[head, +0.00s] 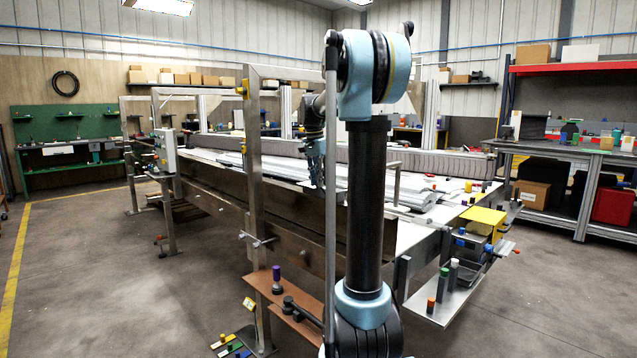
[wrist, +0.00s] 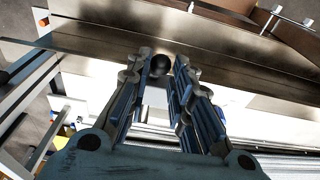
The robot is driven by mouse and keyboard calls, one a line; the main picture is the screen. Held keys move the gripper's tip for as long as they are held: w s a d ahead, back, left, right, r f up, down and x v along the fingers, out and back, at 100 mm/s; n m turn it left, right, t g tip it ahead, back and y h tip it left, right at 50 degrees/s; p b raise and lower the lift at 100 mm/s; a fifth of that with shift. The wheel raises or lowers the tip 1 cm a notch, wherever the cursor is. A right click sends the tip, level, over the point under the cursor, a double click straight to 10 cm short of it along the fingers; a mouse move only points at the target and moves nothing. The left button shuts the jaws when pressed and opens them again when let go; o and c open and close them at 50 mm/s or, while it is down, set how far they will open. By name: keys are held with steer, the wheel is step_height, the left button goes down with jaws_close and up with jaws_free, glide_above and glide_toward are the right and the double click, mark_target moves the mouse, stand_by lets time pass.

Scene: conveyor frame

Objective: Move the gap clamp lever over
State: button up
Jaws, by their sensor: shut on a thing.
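The gap clamp lever shows only as a round black knob (wrist: 159,66) between my fingertips in the wrist view. Its shaft and base are hidden, so I cannot tell how far the lever leans. My gripper (wrist: 160,60) is shut on the knob, with one finger on each side. In the head view my gripper (head: 317,182) points down over the near side of the conveyor frame, partly behind my own arm. The lever cannot be made out there.
A steel upright (head: 254,200) stands left of my arm beside the long steel side rail (head: 215,197). Long pale strips (head: 410,190) lie on the conveyor bed. A brown shelf (head: 290,322) and a side tray (head: 445,302) with bottles stick out low in front. Floor at left is clear.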

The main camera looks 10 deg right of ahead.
steer(key=shift+w+d+r, duration=0.5)
steer(key=shift+w, duration=0.05)
steer(key=shift+c, duration=0.2)
steer(key=shift+w+d+r, duration=0.15)
steer(key=shift+d+r, duration=0.05)
steer(key=shift+d, duration=0.1)
steer(key=o, duration=0.9)
